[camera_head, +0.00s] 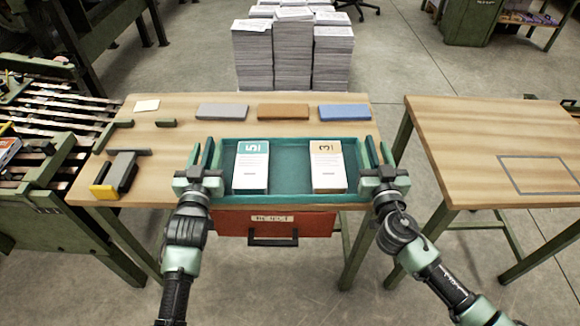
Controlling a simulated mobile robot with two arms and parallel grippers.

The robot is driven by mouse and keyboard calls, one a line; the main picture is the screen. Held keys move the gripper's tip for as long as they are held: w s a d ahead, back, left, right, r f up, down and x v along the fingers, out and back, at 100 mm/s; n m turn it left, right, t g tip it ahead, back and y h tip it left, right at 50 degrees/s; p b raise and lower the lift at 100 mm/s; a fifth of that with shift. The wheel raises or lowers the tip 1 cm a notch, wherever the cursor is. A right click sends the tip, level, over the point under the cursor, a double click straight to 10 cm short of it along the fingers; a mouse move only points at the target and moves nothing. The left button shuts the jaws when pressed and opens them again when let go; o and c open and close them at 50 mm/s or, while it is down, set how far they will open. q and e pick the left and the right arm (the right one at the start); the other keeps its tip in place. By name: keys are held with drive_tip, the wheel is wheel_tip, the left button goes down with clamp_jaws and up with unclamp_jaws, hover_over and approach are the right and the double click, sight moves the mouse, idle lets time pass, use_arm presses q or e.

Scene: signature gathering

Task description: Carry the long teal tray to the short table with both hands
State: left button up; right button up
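The long teal tray (290,199) lies near the front edge of the left wooden table (180,120). It holds a white stack marked 5 (251,168) and a white stack marked 3 (327,168). My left gripper (203,154) is at the tray's left end, its fingers apart. My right gripper (378,154) is at the right end, its fingers also apart. I cannot tell whether any finger touches the tray. Another wooden table (470,130), on the right, has a dark rectangular outline on its top.
Grey (222,111), brown (283,111) and blue (345,112) blocks line the table's back. A grey and yellow piece (118,176) lies at left. A red drawer (272,222) is below the tray. A floor gap separates the tables. Paper stacks (293,55) stand behind.

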use_arm(q)
drive_tip(key=shift+w, duration=0.35)
use_arm(e)
drive_tip(key=shift+w, duration=0.35)
use_arm(q)
clamp_jaws()
use_arm(e)
clamp_jaws()
idle(0.6)
use_arm(q)
drive_tip(key=shift+r, duration=0.3)
use_arm(e)
drive_tip(key=shift+r, duration=0.25)
